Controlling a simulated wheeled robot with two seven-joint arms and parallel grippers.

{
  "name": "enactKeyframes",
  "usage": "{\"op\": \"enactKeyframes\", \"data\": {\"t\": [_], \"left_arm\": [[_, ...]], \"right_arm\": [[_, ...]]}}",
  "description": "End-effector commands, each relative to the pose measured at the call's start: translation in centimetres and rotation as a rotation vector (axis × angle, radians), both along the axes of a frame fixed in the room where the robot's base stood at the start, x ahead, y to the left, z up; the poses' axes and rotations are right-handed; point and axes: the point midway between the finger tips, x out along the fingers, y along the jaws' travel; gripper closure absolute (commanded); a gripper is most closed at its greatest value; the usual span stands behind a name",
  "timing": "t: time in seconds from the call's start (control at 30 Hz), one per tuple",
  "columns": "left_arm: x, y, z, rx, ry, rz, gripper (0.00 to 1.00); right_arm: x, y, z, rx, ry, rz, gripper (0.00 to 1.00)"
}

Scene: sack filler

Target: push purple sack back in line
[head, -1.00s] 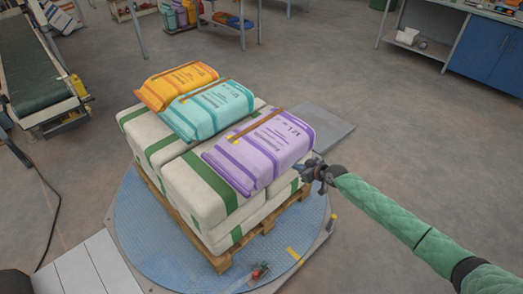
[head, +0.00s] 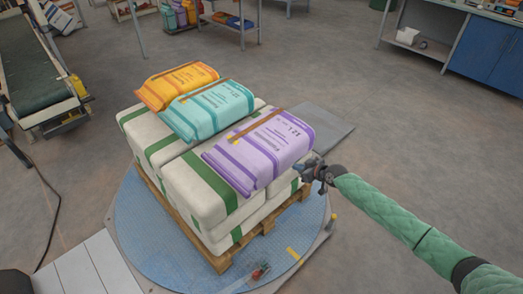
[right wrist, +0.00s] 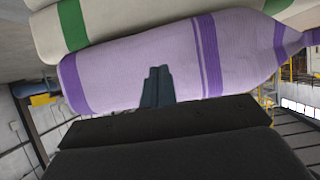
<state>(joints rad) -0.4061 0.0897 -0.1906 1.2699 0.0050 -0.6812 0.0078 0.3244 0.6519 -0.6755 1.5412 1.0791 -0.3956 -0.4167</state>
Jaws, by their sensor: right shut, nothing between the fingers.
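The purple sack (head: 259,152) lies on top of the stacked white sacks, at the right end of a row with a teal sack (head: 209,108) and an orange sack (head: 176,84). It sticks out nearer the front right than the other two. My right gripper (head: 308,170) is at the purple sack's right side. In the right wrist view the shut fingers (right wrist: 158,86) point at the purple sack (right wrist: 145,68) and overlap its side, with nothing held. Whether the tips touch it is hard to tell. My left gripper is not in view.
White sacks with green bands (head: 198,190) stand on a wooden pallet (head: 222,262) on a round blue turntable (head: 150,240). A conveyor (head: 32,60) is at the far left. A blue cabinet bench (head: 484,55) is at the far right.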

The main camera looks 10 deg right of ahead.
Motion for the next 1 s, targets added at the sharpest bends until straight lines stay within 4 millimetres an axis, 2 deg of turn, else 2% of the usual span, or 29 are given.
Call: {"op": "enactKeyframes", "data": {"t": [0.7,1.0], "left_arm": [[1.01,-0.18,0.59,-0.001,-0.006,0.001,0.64],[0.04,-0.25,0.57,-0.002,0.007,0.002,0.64]], "right_arm": [[0.47,0.41,-0.05,0.000,0.000,0.000,1.00],[0.87,0.69,-0.04,0.000,0.000,0.000,1.00]]}}
